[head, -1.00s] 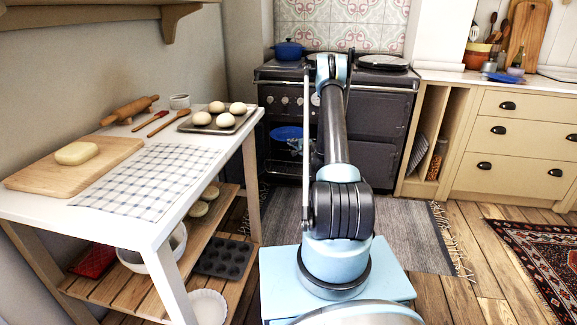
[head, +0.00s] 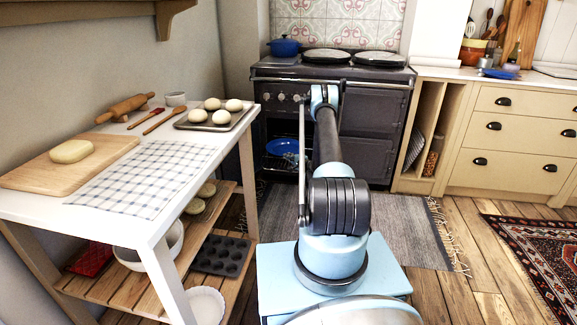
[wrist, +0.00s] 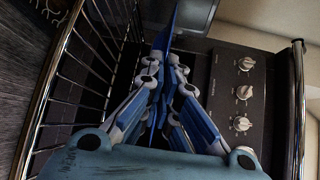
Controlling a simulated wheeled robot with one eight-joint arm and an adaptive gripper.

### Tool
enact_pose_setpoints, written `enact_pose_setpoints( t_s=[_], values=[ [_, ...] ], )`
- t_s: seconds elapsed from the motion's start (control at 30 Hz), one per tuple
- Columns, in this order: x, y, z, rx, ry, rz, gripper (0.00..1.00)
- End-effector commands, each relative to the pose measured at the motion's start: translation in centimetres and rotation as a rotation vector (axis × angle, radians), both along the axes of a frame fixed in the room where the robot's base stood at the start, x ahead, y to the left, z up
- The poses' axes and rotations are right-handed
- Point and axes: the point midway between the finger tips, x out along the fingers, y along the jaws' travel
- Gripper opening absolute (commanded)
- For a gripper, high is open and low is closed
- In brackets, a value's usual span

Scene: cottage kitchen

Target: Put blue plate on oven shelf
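The blue plate (head: 283,146) is at the open oven compartment, left of my arm in the head view. In the wrist view the blue plate (wrist: 167,38) is seen nearly edge-on between the fingers of my gripper (wrist: 164,62), which is shut on it. The wire oven shelf (wrist: 95,62) runs along the left of the wrist view, beside the plate. I cannot tell whether the plate touches the shelf. The head view does not show the fingers clearly.
The dark oven range (head: 368,115) has a front rail (wrist: 298,100) and knobs (wrist: 243,92) near my gripper. A white worktable (head: 150,235) stands at the left. Wooden drawers (head: 515,140) stand at the right. A blue item (head: 500,74) lies on the right counter.

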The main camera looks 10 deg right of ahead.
Motion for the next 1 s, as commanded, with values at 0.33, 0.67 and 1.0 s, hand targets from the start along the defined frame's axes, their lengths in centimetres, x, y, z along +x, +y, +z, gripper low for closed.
enact_pose_setpoints(
  t_s=[0.33, 0.67, 1.0],
  values=[
    [0.0, 0.0, -2.8, 0.0, 0.0, 0.0, 0.0],
    [0.0, 0.0, -4.2, 0.0, 0.0, 0.0, 0.0],
    [0.0, 0.0, -4.2, 0.0, 0.001, 0.0, 0.25]
  ],
)
